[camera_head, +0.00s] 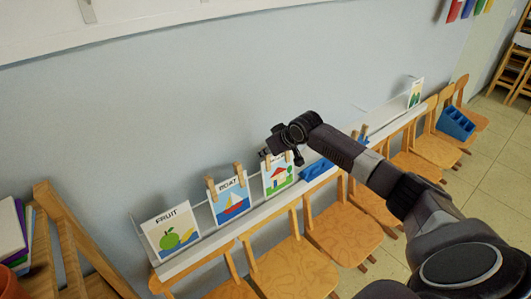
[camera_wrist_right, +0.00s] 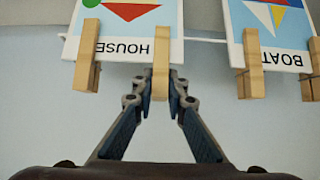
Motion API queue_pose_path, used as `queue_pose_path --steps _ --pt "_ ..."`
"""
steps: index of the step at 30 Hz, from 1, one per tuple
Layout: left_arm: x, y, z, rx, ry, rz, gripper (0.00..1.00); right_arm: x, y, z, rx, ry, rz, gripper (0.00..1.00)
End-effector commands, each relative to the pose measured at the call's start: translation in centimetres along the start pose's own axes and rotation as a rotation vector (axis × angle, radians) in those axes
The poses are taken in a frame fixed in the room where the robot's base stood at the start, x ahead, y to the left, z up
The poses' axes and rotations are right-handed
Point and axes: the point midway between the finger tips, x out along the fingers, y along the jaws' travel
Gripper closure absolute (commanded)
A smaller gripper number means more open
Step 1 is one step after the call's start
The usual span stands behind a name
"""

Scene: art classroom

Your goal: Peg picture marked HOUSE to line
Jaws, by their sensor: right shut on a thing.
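The HOUSE picture (camera_head: 279,180) hangs by the wall, a white card with a red-roofed house. In the right wrist view the HOUSE picture (camera_wrist_right: 125,44) appears upside down, with the line (camera_wrist_right: 207,40) at its top edge. One wooden peg (camera_wrist_right: 87,58) sits on one top corner. My right gripper (camera_wrist_right: 160,92) is shut on a second wooden peg (camera_wrist_right: 160,72), which overlaps the card's edge at the other corner. In the head view my right gripper (camera_head: 287,151) is at the picture's top, partly hidden by its own wrist. My left gripper is not in view.
The BOAT picture (camera_head: 231,200) hangs close beside it on two pegs. The FRUIT picture (camera_head: 171,236) stands farther left on the white ledge (camera_head: 210,243). A blue tray (camera_head: 317,170) lies on the ledge. Wooden chairs (camera_head: 290,268) line the front of the ledge.

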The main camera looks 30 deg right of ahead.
Motion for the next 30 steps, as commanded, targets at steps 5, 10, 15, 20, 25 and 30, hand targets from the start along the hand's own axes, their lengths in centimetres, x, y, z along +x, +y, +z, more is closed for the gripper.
queue_pose_path --steps 5,10,15,20,25,30 --pt "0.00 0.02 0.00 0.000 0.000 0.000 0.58 -0.01 0.00 -0.03 0.000 0.001 0.000 0.83" --pt "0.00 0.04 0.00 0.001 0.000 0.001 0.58 -0.02 0.00 -0.04 0.000 0.001 0.000 0.67" --pt "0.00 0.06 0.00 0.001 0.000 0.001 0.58 -0.02 0.01 -0.04 0.000 0.001 0.000 0.67" --pt "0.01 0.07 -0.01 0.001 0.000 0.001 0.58 -0.02 0.01 -0.03 0.000 0.000 0.000 0.67" --pt "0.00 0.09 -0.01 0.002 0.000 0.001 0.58 -0.02 0.01 -0.02 0.000 0.000 0.000 0.58" --pt "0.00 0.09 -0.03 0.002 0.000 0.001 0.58 -0.02 0.02 -0.03 0.000 0.000 0.000 0.58"
